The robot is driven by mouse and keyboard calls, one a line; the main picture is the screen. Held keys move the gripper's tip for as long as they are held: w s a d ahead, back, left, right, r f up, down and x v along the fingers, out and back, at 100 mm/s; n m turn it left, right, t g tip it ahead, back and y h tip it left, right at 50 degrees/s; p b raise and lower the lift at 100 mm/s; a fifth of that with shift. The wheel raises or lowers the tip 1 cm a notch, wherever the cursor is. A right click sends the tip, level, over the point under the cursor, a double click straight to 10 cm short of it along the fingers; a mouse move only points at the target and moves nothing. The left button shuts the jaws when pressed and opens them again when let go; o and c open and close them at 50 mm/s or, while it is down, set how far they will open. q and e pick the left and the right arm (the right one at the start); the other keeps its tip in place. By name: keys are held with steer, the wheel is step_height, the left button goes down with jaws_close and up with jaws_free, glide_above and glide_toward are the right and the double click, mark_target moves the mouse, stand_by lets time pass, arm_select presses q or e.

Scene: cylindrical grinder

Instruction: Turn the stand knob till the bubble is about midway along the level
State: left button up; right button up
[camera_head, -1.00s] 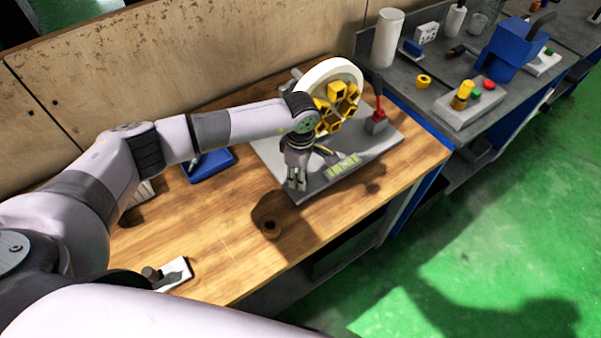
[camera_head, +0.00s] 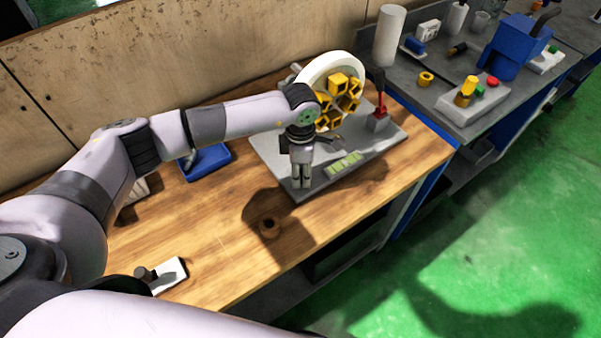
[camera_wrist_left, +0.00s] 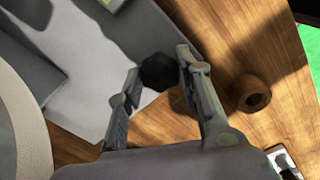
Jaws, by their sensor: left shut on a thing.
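The stand is a grey plate (camera_head: 385,147) carrying a white ring wheel (camera_head: 350,65) with yellow blocks. The level (camera_head: 344,164) is a pale green strip on the plate, right of my left gripper. I cannot make out the bubble. My left gripper (camera_head: 301,186) points down at the plate's near left corner. In the left wrist view the dark, faceted stand knob (camera_wrist_left: 158,72) lies between the two fingers (camera_wrist_left: 157,66), which are shut on it. In the head view the gripper hides the knob. My right gripper is not in view.
A blue tray (camera_head: 208,163) lies to the left. A red-handled part (camera_head: 380,105) rises at the plate's right. The front of the table is mostly clear.

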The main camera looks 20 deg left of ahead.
mark_target(301, 174)
arm_select(q)
steer(key=o, duration=1.2)
steer(key=shift+c, duration=0.2)
step_height(301, 174, up, 12)
stand_by(0.3)
